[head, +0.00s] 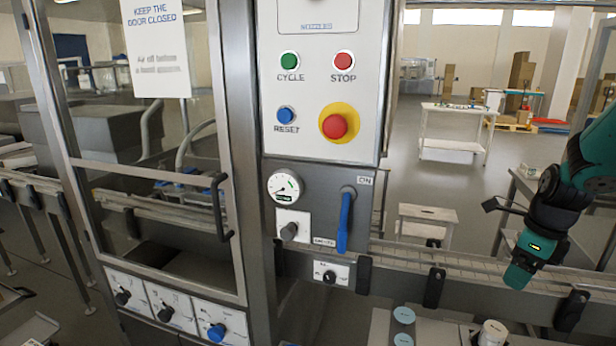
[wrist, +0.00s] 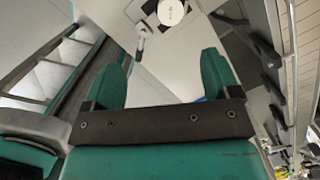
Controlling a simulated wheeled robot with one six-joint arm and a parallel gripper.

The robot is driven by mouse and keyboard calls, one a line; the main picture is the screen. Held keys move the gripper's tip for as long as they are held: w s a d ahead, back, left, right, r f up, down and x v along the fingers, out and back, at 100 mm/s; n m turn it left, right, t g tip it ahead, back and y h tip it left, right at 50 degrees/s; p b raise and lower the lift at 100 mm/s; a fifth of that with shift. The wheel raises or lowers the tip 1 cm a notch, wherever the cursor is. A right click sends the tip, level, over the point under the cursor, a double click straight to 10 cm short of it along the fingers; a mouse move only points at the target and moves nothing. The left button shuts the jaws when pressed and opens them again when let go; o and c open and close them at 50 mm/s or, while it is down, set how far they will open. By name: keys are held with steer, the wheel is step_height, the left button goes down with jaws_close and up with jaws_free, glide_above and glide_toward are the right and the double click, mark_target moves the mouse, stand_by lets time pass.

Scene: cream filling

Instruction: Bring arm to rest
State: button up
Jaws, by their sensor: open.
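My arm (head: 570,185) is at the right edge of the head view, teal and black, and hangs over the conveyor side of the machine. Its lower teal end points down above the rail, apart from the control panel. My gripper (wrist: 163,82) shows in the wrist view with its two teal fingers spread wide apart. Nothing is between the fingers. A round white thing (wrist: 171,11) lies beyond the fingertips at the top of the wrist view.
The machine's control panel (head: 322,80) stands in the middle, with a blue lever (head: 344,222) below. A glass door (head: 150,200) is at left.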

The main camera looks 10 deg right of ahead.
steer(key=a+r+n+y, duration=0.1)
steer(key=a+r+n, duration=0.2)
steer(key=a+n, duration=0.7)
steer(key=a+r+n+y, duration=0.1)
steer(key=a+r+n, duration=0.3)
steer(key=a+n, duration=0.65)
steer(key=s+a+r+n+g+y, duration=0.1)
steer(key=s+a+r+n, duration=0.2)
steer(key=s+a+n, duration=1.1)
steer(key=a+n, duration=0.2)
steer(key=n, duration=0.1)
steer(key=shift+a+y+b, duration=0.25)
steer(key=shift+y+b, duration=0.05)
steer(key=shift+b, duration=0.05)
